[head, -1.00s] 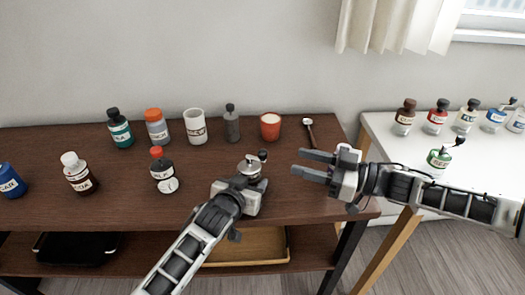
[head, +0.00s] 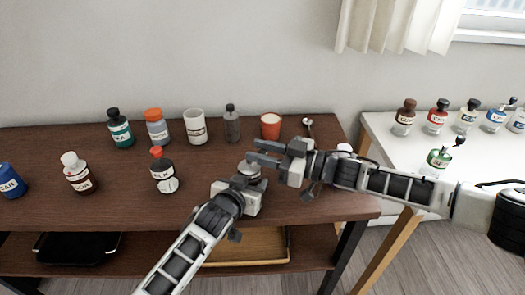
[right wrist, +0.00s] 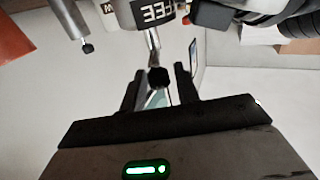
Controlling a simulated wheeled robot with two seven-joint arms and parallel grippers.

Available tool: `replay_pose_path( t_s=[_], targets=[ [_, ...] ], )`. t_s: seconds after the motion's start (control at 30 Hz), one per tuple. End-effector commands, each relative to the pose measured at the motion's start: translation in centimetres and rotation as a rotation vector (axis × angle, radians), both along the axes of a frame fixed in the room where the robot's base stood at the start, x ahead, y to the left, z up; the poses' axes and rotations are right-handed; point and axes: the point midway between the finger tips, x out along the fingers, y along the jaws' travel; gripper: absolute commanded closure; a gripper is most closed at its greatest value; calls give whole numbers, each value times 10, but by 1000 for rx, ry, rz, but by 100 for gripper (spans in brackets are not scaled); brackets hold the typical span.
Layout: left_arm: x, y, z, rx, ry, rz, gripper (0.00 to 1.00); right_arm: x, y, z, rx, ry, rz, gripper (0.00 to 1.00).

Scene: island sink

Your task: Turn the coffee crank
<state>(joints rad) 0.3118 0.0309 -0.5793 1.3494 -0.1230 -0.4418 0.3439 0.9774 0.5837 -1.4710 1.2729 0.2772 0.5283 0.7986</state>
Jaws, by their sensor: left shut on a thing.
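The coffee grinder (head: 249,168) stands near the table's front edge, its metal top showing above my left gripper (head: 243,186). My left gripper is shut on it, hiding most of its body. My right gripper (head: 260,153) is just above and right of the grinder, its fingers apart and pointing left. In the right wrist view, the crank's black knob (right wrist: 158,78) at the end of its metal arm lies between the open fingers of my right gripper (right wrist: 158,88). I cannot tell whether they touch it. In the head view the crank is hidden.
The table's front right is clear.

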Motion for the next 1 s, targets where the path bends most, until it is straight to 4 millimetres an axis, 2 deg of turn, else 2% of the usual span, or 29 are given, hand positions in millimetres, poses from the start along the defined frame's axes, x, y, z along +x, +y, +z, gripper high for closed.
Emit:
replay_pose_path(
  t_s=[0.03, 0.1, 0.37, 1.0],
  targets=[
    [0, 0, -1, 0, 1, 0, 74, 0, 0, 0, 0, 0, 0, 84],
    [0, 0, -1, 1, 1, 1, 74, 0, 0, 0, 0, 0, 0, 100],
    [0, 0, -1, 1, 1, 1, 74, -4, 2, -1, 9, 4, -43, 100],
    [-1, -1, -1, 2, 1, -3, 74, -15, 15, 2, 15, -1, -446, 100]
  ],
)
